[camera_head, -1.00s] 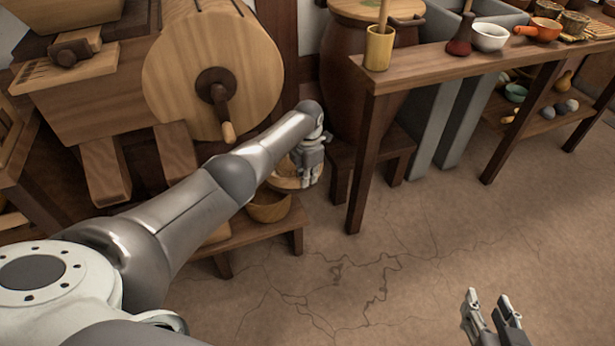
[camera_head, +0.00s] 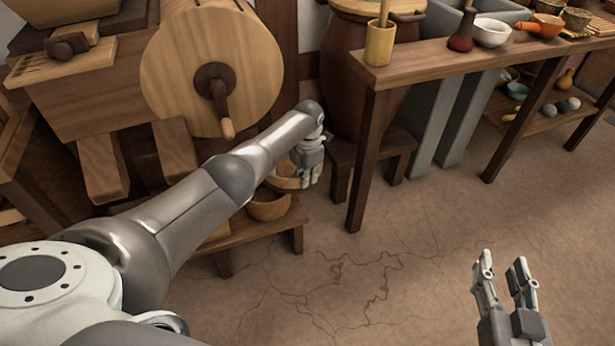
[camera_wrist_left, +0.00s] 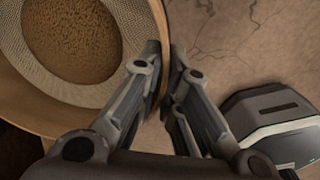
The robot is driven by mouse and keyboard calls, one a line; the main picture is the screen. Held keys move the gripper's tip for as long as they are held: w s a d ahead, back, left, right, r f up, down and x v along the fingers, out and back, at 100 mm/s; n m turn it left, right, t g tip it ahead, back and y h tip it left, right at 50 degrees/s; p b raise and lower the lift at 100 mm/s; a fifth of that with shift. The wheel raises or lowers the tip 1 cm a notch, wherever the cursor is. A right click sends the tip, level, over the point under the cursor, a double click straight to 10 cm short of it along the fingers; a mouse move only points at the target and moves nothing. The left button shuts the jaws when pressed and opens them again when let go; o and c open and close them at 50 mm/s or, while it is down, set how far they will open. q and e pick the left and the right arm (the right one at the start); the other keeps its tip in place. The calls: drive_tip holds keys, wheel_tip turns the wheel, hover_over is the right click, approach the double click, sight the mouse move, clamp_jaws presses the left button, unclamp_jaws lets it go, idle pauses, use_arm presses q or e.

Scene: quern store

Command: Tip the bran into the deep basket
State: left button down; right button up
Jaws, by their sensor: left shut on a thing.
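My left gripper (camera_head: 311,180) is shut on the rim of a round sieve (camera_head: 282,182), at the low bench in the head view. In the left wrist view the fingers (camera_wrist_left: 164,60) pinch the sieve's pale wooden rim (camera_wrist_left: 145,112). Brown grainy bran (camera_wrist_left: 72,38) lies on its mesh, which looks level or nearly so. A round wooden vessel (camera_head: 268,208) stands just below the sieve on the bench; I cannot tell whether it is the deep basket. My right gripper (camera_head: 504,264) is open and empty above the floor at lower right.
A wooden machine with a crank drum (camera_head: 210,75) stands behind my left arm. A large brown barrel (camera_head: 345,75) stands behind the gripper. A long table (camera_head: 440,68) at right holds a cup (camera_head: 380,45) and several bowls. The floor in front is clear.

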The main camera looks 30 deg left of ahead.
use_arm(q)
drive_tip(key=shift+f+b, duration=0.3)
drive_tip(key=shift+b, duration=0.05)
drive_tip(key=shift+r+p, duration=0.2)
drive_tip(key=shift+p, duration=0.35)
drive_tip(key=shift+r+t+h+p, duration=0.15)
drive_tip(key=shift+t+h+p, duration=0.15)
drive_tip(key=shift+t+p, duration=0.1)
drive_tip(key=shift+r+p, duration=0.15)
drive_tip(key=shift+p, duration=0.2)
drive_tip(key=shift+r+t+h+p, duration=0.25)
drive_tip(key=shift+t+h+p, duration=0.05)
drive_tip(key=shift+p, duration=0.15)
drive_tip(key=shift+s+a+r+t+h+p, duration=0.1)
drive_tip(key=shift+r+t+h+p, duration=0.2)
drive_tip(key=shift+r+t+p, duration=0.15)
drive_tip(key=shift+r+t+h, duration=0.25)
drive_tip(key=shift+h, duration=0.05)
use_arm(e)
drive_tip(key=s+d+f+g+h, duration=0.2)
drive_tip(key=s+d+f+g, duration=0.3)
drive_tip(key=s+f+g, duration=0.5)
wheel_tip(320, 180, down, 3)
drive_tip(key=shift+s+r+h, duration=0.2)
drive_tip(key=shift+s+h, duration=0.2)
drive_tip(key=shift+s, duration=0.7)
